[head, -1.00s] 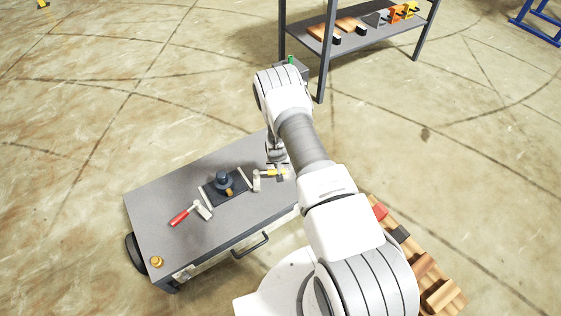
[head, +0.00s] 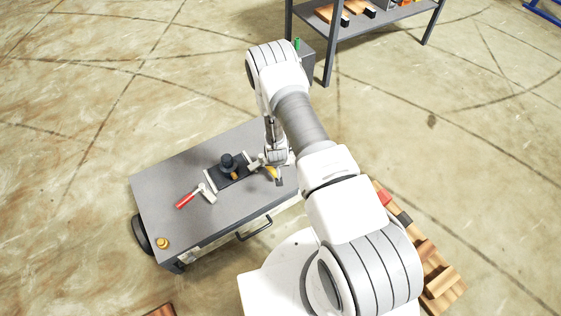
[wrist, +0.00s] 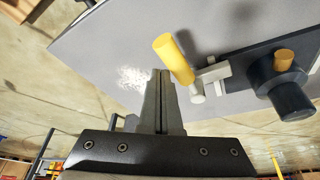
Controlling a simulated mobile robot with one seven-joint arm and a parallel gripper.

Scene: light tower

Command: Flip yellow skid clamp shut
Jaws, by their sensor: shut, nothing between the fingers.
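The yellow-handled clamp (head: 271,172) is at the right end of the dark skid plate (head: 236,176) on the grey cart top, partly hidden by my wrist in the head view. In the wrist view, its thick yellow handle (wrist: 173,58) sticks out from a pale metal clamp body (wrist: 212,76) beside the skid. A dark round part (wrist: 290,98) with a small yellow-orange knob sits on the skid. My gripper (wrist: 160,76) is shut and empty, its fingertips right beside the handle. I cannot tell whether they touch. The tips also show in the head view (head: 279,183).
A red-handled clamp (head: 190,196) is at the skid's left end. A small brass-coloured piece (head: 162,243) lies at the cart's near left corner. A shelf rack (head: 365,25) stands behind. Wooden blocks (head: 440,283) are at right.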

